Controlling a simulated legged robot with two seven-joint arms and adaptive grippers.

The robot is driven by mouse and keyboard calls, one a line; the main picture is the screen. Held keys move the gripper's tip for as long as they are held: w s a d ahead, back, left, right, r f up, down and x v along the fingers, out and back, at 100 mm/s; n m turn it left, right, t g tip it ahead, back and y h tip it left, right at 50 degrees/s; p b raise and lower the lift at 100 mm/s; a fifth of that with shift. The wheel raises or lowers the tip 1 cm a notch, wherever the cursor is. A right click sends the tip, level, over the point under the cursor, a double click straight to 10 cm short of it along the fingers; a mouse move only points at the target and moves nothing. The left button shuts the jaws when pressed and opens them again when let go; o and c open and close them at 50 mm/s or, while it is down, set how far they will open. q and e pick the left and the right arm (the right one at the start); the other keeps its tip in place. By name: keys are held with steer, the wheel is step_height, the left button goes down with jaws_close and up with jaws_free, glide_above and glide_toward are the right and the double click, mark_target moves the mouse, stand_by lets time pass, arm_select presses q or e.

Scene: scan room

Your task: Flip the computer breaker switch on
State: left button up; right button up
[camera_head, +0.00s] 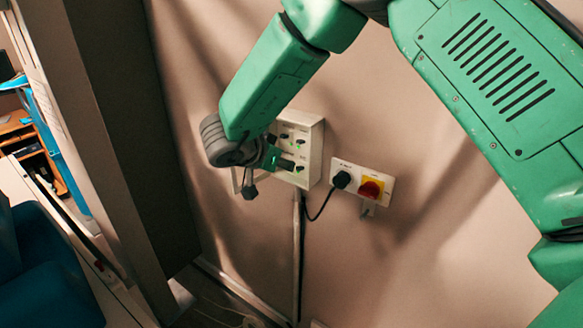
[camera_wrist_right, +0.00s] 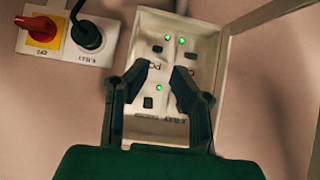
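The white breaker box (camera_head: 313,148) is mounted on the wall, with small black switches on its face. In the right wrist view the box (camera_wrist_right: 198,28) shows upside down. Black switches (camera_wrist_right: 157,49), (camera_wrist_right: 190,56) and (camera_wrist_right: 148,102) show there, with several lit green lights. The computer switch cannot be picked out by its label. My right gripper (camera_wrist_right: 164,69) is in front of the panel, its two dark fingers apart with nothing between them. In the head view it (camera_head: 268,176) covers the panel's left part. My left gripper is not in view.
The box's open cover (camera_wrist_right: 262,22) stands beside the panel. A red rotary switch (camera_head: 371,188) on yellow and a black plug (camera_head: 342,179) with a cable sit right of the box in the head view. A dark upright panel (camera_head: 120,100) stands to the left.

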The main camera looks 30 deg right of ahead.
steer(key=v, duration=0.5)
steer(key=shift+f, duration=0.1)
steer(key=shift+w, duration=0.1)
steer(key=s+d+f+n+t+y+b, duration=0.15)
steer(key=s+f+n+b, duration=0.3)
steer(key=f, duration=1.05)
steer(key=s+f+n+t+y+b, duration=0.2)
steer(key=s+f+n+b, duration=0.3)
steer(key=f, duration=1)
steer(key=s+a+f+n+g+y+b, duration=0.1)
steer(key=s+f+n+g+y+b, duration=0.1)
steer(key=s+f, duration=0.7)
steer(key=s+a+f+n+g+y+b, duration=0.1)
steer(key=s+f+g+y+b, duration=0.3)
steer(key=s, duration=1.4)
step_height(320, 180, down, 6)
steer(key=n+b, duration=0.1)
steer(key=b, duration=0.2)
steer(key=shift+n+g, duration=0.35)
